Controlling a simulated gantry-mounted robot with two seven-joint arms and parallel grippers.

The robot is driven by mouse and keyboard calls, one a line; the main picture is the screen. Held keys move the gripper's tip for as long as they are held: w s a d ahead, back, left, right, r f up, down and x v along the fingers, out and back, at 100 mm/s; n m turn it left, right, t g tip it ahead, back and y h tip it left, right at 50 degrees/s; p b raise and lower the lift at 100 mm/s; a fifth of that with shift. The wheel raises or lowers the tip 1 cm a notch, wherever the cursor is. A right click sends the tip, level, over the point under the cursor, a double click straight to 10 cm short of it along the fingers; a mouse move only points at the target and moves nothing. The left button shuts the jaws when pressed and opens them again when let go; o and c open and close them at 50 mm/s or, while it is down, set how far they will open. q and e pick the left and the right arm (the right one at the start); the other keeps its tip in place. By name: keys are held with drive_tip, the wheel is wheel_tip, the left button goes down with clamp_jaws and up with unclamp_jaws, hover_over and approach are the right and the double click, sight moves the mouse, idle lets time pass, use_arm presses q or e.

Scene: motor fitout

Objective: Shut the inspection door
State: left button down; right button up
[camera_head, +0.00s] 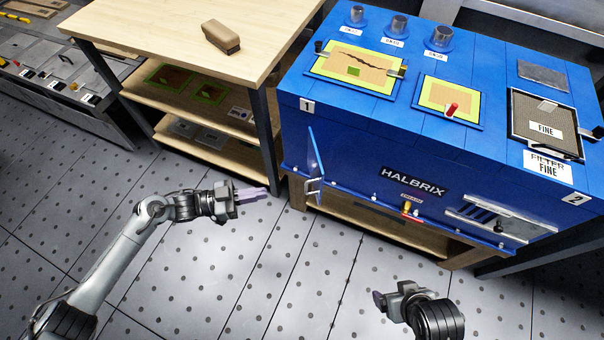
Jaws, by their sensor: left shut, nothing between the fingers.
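The inspection door (316,153) is a thin blue panel on the front of the blue HALBRIX machine (360,150), near its left end. It stands swung out, seen nearly edge-on, so it is open. A small metal handle (314,187) shows at its lower part. My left gripper (266,191) is shut and empty, over the floor to the left of the door and apart from it. My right gripper (378,300) is low in the picture, over the floor in front of the machine and away from the door; its fingers are hard to make out.
A wooden shelf table (130,25) with a brown brush-like block (221,37) stands left of the machine. The machine front also has a red-and-yellow fitting (407,209) and a slotted vent (490,216). The tiled floor (280,270) between my arms is clear.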

use_arm(q)
drive_tip(key=r, duration=0.1)
drive_tip(key=b, duration=0.5)
approach(320, 177)
drive_tip(key=x, duration=0.5)
drive_tip(key=shift+d, duration=0.25)
drive_tip(key=shift+w+d, duration=0.15)
drive_tip(key=shift+d, duration=0.5)
drive_tip(key=shift+r, duration=0.1)
